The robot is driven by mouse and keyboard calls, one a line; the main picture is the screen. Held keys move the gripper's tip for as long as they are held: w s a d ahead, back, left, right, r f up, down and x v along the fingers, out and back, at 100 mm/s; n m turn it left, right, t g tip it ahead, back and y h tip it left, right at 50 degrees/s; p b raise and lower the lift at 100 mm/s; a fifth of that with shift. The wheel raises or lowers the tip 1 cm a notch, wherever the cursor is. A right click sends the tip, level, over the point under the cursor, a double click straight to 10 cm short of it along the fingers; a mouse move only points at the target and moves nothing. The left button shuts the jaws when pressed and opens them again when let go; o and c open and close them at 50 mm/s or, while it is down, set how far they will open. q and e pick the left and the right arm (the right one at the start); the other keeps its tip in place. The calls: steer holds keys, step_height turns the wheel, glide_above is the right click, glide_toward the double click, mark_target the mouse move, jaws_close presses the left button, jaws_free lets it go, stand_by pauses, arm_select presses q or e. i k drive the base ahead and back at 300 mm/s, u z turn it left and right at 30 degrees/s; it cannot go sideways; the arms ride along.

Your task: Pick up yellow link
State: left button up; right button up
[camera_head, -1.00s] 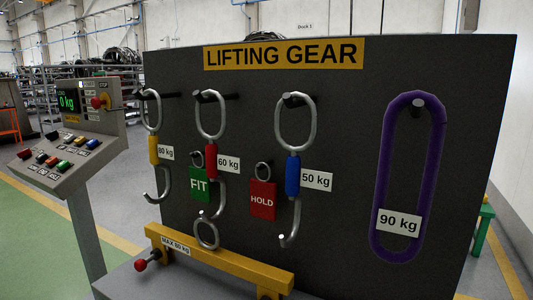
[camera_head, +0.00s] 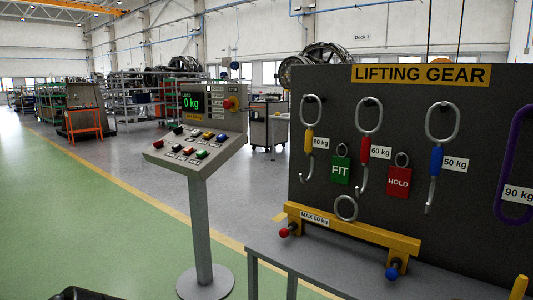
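The yellow link (camera_head: 309,140) is a metal link with a ring at the top, a yellow sleeve in the middle and a hook at the bottom. It hangs from a peg at the left end of the dark lifting gear board (camera_head: 400,240), with an 80 kg label beside it.
Red (camera_head: 365,150) and blue (camera_head: 436,160) links and a purple sling (camera_head: 514,170) hang to its right. A yellow beam (camera_head: 350,232) sits below, over a grey table (camera_head: 300,262). A control console (camera_head: 195,150) stands left on a post. Green floor at left is clear.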

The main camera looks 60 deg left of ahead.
mark_target(311, 141)
steer(key=u, duration=2.25)
steer(key=i, duration=0.1)
steer(key=z, duration=1.4)
